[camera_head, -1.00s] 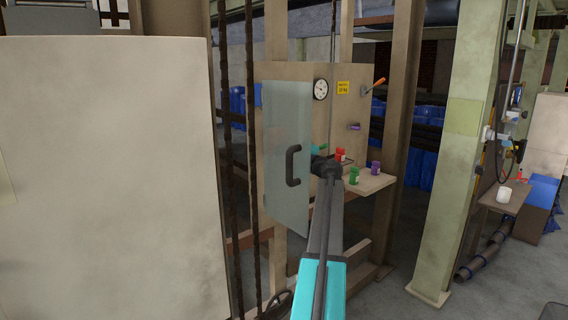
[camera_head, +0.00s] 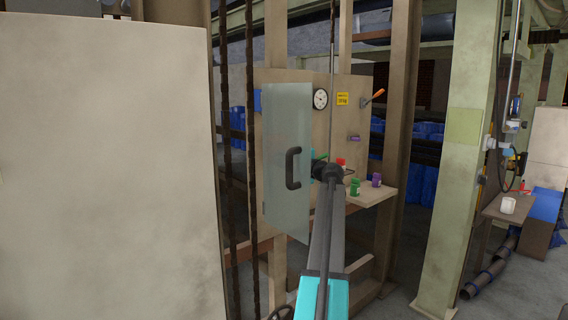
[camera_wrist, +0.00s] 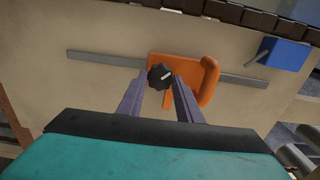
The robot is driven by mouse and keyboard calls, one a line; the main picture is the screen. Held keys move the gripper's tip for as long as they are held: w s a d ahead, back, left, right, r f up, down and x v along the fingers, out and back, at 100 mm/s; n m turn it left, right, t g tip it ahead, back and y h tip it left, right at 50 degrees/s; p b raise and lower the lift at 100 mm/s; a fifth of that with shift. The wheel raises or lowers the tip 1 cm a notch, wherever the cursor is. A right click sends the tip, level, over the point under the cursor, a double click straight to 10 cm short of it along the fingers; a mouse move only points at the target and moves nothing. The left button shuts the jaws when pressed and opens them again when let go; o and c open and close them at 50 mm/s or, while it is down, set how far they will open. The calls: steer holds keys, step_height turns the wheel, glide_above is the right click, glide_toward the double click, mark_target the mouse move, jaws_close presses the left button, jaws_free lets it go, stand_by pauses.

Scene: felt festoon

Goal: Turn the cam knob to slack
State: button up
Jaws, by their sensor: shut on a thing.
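The cam knob (camera_wrist: 159,73) is black with a white pointer mark. In the wrist view it sits in front of an orange piece (camera_wrist: 205,85) on a thin grey rail (camera_wrist: 105,58). The white mark slants across the knob's face. My gripper (camera_wrist: 160,88) is shut on the knob, with a grey-purple finger on each side of it. In the head view, my dark wrist (camera_head: 328,172) reaches towards the board (camera_head: 293,76), beside the glass door. There my own arm hides the knob and the fingertips.
The glass door (camera_head: 287,125) with a black handle (camera_head: 292,168) stands just left of my wrist. A gauge (camera_head: 320,99) is above.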

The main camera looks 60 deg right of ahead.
steer(key=o, duration=1)
steer(key=shift+o, duration=0.2)
steer(key=shift+s, duration=0.15)
steer(key=v, duration=1.3)
steer(key=shift+s+a, duration=0.2)
steer(key=shift+s, duration=0.1)
